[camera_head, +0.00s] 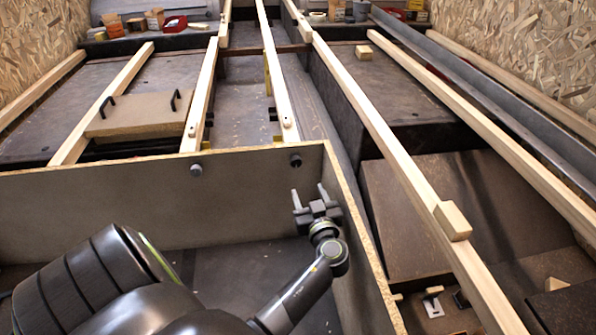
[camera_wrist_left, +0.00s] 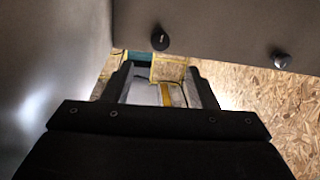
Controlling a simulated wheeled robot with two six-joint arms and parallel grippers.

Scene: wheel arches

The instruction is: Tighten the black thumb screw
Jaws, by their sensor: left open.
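The black thumb screw (camera_head: 295,160) is on the inner face of the wooden panel (camera_head: 100,205), near its top edge and the right corner. A greyer screw (camera_head: 196,170) is on the same panel further left. My left gripper (camera_head: 309,195) is open and empty, below the black screw and apart from it, its fingers pointing up towards the panel. In the left wrist view the black screw (camera_wrist_left: 160,38) is above and beyond the fingers (camera_wrist_left: 160,88), and the grey screw (camera_wrist_left: 281,60) is to the right. My right gripper is not in view.
A wooden side panel (camera_head: 352,230) stands close to the right of my left gripper. Long timber battens (camera_head: 375,120) run away beyond the panels. A board with two black handles (camera_head: 140,112) lies at the back left. The floor inside the panels is clear.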

